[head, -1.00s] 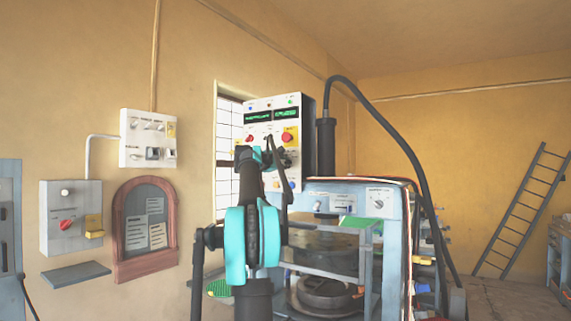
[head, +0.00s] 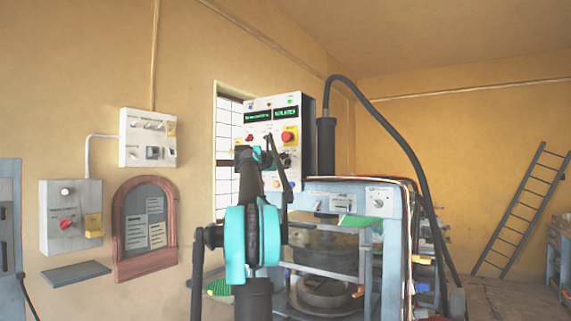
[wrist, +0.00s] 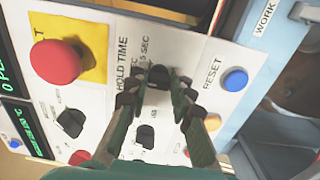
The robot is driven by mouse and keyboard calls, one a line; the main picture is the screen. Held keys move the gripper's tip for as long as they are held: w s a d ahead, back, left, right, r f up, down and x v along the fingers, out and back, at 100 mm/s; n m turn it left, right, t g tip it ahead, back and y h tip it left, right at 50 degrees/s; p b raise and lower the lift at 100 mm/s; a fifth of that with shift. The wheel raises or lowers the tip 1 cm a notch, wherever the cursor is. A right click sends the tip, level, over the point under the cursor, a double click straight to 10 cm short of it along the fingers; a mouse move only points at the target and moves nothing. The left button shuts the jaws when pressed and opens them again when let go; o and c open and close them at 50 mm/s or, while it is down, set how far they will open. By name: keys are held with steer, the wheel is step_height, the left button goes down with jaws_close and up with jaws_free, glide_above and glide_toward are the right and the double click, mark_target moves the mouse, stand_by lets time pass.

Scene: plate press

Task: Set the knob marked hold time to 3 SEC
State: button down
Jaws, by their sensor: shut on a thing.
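The hold time knob (wrist: 157,77) is a small dark knob on the white control panel, beside the printed words HOLD TIME and 5 SEC in the wrist view. My gripper (wrist: 159,86) is shut on it, with one dark finger on each side. The fingers cover part of the knob and of the scale, so its pointer and setting cannot be read. In the head view the panel (head: 259,104) stands behind my arm, and my gripper (head: 277,158) is at its lower part, too small to make out.
A red button (wrist: 56,62) on yellow, two dark knobs (wrist: 70,122) (wrist: 145,136) and a blue RESET button (wrist: 235,80) surround the gripper. The press frame (head: 394,235) stands right of the panel. A control box (head: 148,137) hangs on the left wall.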

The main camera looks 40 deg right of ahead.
steer(key=c, duration=1.3)
jaws_free()
steer(key=v, duration=1.2)
steer(key=shift+f, duration=0.1)
